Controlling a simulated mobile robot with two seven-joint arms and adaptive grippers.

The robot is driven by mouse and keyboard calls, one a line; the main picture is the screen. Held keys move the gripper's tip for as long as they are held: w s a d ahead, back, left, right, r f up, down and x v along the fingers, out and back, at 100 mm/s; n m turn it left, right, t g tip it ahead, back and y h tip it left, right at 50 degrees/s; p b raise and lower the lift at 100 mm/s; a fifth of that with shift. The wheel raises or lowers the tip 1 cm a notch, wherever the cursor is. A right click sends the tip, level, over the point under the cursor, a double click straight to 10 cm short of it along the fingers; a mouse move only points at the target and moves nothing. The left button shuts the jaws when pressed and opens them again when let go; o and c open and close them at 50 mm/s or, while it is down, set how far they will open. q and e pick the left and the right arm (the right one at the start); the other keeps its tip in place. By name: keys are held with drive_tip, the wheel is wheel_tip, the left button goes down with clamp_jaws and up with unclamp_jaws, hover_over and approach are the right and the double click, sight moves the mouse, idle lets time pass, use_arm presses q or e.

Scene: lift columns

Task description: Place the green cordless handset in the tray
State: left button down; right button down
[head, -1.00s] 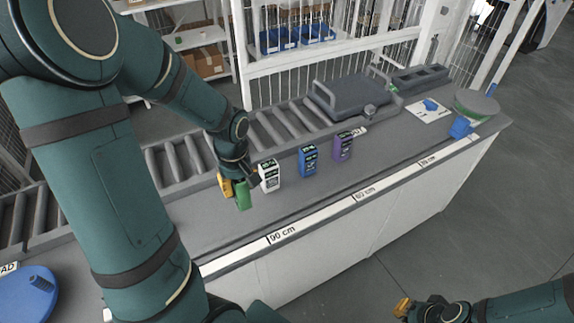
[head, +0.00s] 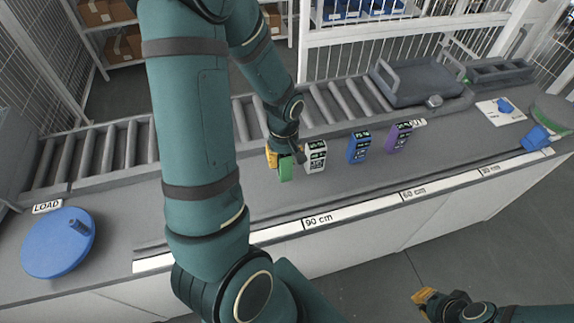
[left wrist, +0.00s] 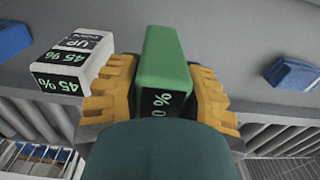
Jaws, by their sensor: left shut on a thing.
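The green handset (head: 285,168) is upright at the counter, just left of the white handset in the head view. My left gripper (head: 277,157) is shut on it; in the left wrist view the orange fingers grip both sides of the green handset (left wrist: 165,62). I cannot tell if its base touches the counter. A grey tray (head: 420,82) with raised handles sits at the back right, beyond the handsets. My right gripper (head: 423,296) is at the lower right, away from the counter; its finger opening is unclear.
A white handset (head: 315,156) stands close beside the green one. A blue handset (head: 359,147) and a purple handset (head: 398,137) stand further right. A blue disc (head: 58,243) lies at the left. Rollers (head: 110,153) run along the back. The front counter strip is clear.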

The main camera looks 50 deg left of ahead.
sight(284, 167)
use_arm(q)
drive_tip(key=shift+f, duration=1.7)
drive_tip(key=shift+b, duration=0.3)
drive_tip(key=shift+f, duration=0.2)
drive_tip(key=c, duration=0.6)
unclamp_jaws()
